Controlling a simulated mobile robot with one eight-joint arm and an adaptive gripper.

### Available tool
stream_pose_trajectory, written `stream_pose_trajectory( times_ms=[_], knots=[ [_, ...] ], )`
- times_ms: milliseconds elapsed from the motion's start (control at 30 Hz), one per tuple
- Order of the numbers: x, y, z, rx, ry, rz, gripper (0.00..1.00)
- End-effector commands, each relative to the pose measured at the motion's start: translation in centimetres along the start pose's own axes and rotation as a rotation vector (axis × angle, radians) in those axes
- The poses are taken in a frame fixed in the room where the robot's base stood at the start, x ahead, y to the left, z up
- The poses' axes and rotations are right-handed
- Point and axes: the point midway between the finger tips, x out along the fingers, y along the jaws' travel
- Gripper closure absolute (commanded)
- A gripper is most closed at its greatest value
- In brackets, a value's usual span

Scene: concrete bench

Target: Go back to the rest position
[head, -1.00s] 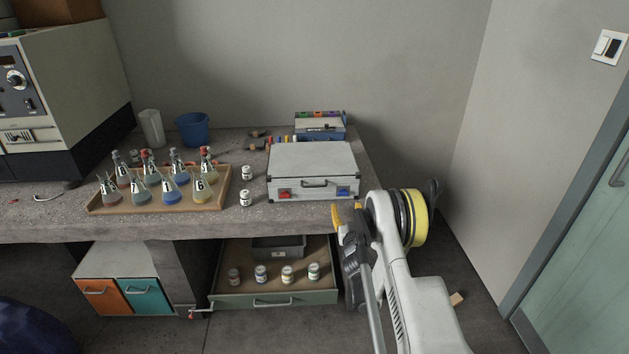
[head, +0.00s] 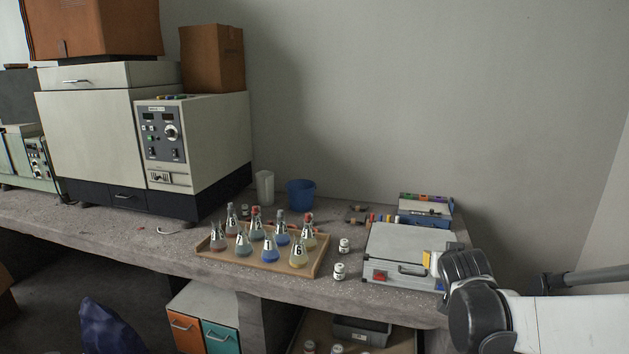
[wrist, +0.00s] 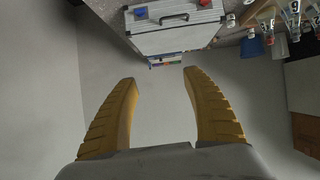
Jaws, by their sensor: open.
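My gripper shows in the wrist view (wrist: 160,105) with its two yellow ribbed fingers wide apart and nothing between them. In the head view my arm is at the lower right, in front of the right end of the bench, and partly covers the silver case (head: 405,250). The fingers are mostly hidden there. The case is closed and lies on the bench. It also shows upside down at the top of the wrist view (wrist: 175,32), beyond the fingertips and apart from them.
A wooden tray (head: 225,255) of numbered flasks stands on the concrete bench (head: 130,235), with two white jars (head: 339,271) beside it. A blue bucket (head: 301,194) stands behind. A large oven (head: 200,140) is at left. An open drawer (head: 312,330) with jars is below.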

Motion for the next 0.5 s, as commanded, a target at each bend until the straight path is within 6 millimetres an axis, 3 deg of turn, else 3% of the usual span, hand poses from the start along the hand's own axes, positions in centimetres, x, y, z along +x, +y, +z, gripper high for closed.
stream_pose_trajectory(
  times_ms=[33,167,300,500],
  knots=[
    [-2.7,-0.3,0.6,-0.009,-0.034,-0.013,0.42],
    [-9.2,-1.1,3.2,-0.036,-0.134,-0.054,0.42],
    [-15.9,-1.9,7.3,-0.073,-0.239,-0.112,0.42],
    [-23.4,-2.7,14.0,-0.128,-0.368,-0.203,0.42]
  ],
)
